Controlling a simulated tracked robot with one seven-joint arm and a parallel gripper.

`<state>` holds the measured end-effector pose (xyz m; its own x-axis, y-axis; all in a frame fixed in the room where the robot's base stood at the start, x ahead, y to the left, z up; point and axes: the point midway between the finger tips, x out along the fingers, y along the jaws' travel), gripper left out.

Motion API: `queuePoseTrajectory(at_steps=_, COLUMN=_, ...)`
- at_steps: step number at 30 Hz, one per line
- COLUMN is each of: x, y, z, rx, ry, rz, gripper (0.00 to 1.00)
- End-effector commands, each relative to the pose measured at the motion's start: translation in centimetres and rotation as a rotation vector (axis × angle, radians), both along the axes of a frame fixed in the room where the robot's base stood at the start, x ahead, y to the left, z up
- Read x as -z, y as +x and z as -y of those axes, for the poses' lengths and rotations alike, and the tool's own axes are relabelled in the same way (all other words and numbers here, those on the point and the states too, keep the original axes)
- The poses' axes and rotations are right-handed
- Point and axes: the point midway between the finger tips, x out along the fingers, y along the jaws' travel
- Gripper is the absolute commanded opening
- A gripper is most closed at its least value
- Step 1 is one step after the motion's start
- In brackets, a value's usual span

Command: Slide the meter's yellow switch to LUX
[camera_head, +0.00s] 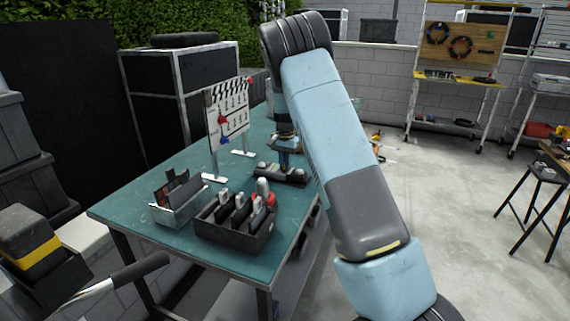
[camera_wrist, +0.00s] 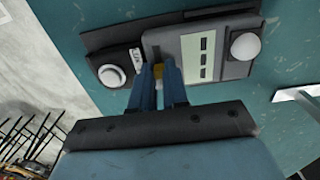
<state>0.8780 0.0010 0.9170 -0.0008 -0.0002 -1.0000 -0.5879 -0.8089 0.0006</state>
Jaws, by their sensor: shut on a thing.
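The meter (camera_wrist: 242,70) lies on the teal table, with a pale panel bearing dark marks and a white dome on its face. In the head view the meter (camera_head: 279,175) is low and dark, directly under my gripper (camera_head: 287,148). In the wrist view my gripper (camera_wrist: 158,68) points down at the left part of the meter, its two blue fingers close together. A bit of the yellow switch (camera_wrist: 157,70) shows between the fingertips, and the fingers are shut on it. Most of the switch is hidden. A small white label with dark letters (camera_wrist: 137,57) sits just left of the fingers.
The teal table (camera_head: 130,207) also holds a clapperboard (camera_head: 228,108) left of the meter. A black divided tray (camera_head: 235,236) and a grey bin (camera_head: 180,203) stand toward the front. A white piece (camera_wrist: 297,96) lies right of the meter in the wrist view.

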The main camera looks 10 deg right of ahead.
Motion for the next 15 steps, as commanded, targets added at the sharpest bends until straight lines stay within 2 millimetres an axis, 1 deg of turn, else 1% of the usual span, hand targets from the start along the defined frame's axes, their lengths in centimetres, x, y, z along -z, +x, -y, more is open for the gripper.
queuePoseTrajectory(at_steps=5, x=-0.1, y=-0.3, z=-0.4, rx=-0.001, ry=0.001, rz=0.001, gripper=0.00)
queuePoseTrajectory(at_steps=10, x=-0.1, y=-1.7, z=-1.3, rx=0.000, ry=0.002, rz=0.000, gripper=0.00)
queuePoseTrajectory(at_steps=15, x=0.0, y=-1.8, z=-1.3, rx=0.000, ry=0.000, rz=0.000, gripper=0.00)
